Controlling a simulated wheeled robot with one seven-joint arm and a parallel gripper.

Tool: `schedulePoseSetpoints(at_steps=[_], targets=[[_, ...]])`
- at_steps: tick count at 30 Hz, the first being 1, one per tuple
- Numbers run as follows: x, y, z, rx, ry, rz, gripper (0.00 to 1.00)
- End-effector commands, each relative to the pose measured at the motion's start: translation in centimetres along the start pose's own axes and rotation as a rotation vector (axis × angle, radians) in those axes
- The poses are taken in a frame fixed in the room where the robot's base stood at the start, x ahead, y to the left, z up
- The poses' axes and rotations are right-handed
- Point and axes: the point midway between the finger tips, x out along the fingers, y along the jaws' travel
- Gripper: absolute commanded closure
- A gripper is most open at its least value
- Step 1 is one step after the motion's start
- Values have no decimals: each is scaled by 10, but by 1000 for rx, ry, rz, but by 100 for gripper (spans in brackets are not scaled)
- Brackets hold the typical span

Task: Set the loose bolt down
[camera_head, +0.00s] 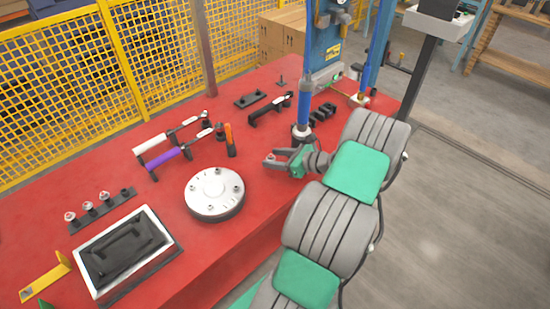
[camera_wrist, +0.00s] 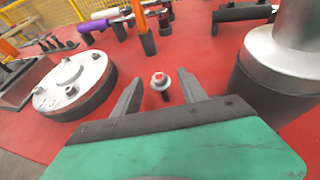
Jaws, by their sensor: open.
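The loose bolt (camera_wrist: 160,81) shows in the wrist view as a small metal piece with a reddish top. It appears to stand upright on the red table, between and slightly beyond my fingers. My gripper (camera_wrist: 160,92) is open, one finger on each side of the bolt, with visible gaps. In the head view my gripper (camera_head: 271,158) is low over the table, right of the round silver flange (camera_head: 214,190). I cannot make out the bolt there.
A blue press column (camera_head: 305,95) with a metal foot stands close behind my gripper; its metal cylinder (camera_wrist: 275,60) is at the right in the wrist view. A purple-handled tool (camera_head: 168,158) and a bolt rack (camera_head: 100,209) lie left. Red table is clear around the bolt.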

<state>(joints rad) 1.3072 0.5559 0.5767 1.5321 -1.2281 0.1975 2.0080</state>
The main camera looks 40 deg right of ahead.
Motion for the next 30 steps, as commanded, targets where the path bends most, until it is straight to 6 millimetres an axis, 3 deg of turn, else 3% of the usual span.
schedulePoseSetpoints(at_steps=[8,18,22,27,30], targets=[[-8,-1,2,0,0,-4,50],[-90,-2,2,1,0,-6,50],[-112,-1,2,0,0,-3,50],[-121,0,3,-4,2,2,50],[-106,8,12,-85,45,40,50]])
